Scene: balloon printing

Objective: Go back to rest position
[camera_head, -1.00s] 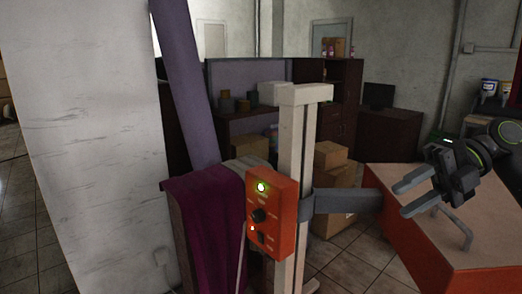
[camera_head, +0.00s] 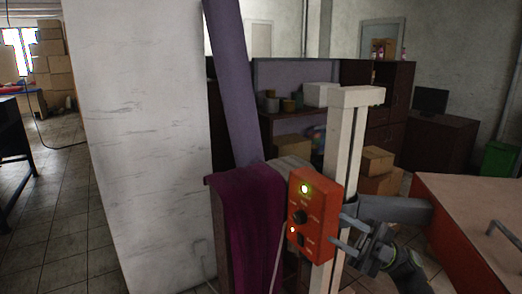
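My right gripper (camera_head: 338,229) comes in from the lower right in the head view. It is open and its two fingers point left, with nothing seen between them. The fingertips appear close to the right edge of the orange control box (camera_head: 316,196); I cannot tell whether they touch it. The box has a lit green button, a black knob and a small lower light, and is fixed to a pale upright post (camera_head: 341,150). My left gripper is out of view.
A grey bracket (camera_head: 395,208) runs from the post to the right, towards an orange table (camera_head: 462,250) with a tan top. A purple cloth (camera_head: 250,215) hangs left of the box. A white pillar (camera_head: 140,140) stands farther left. Tiled floor (camera_head: 50,225) shows open at far left.

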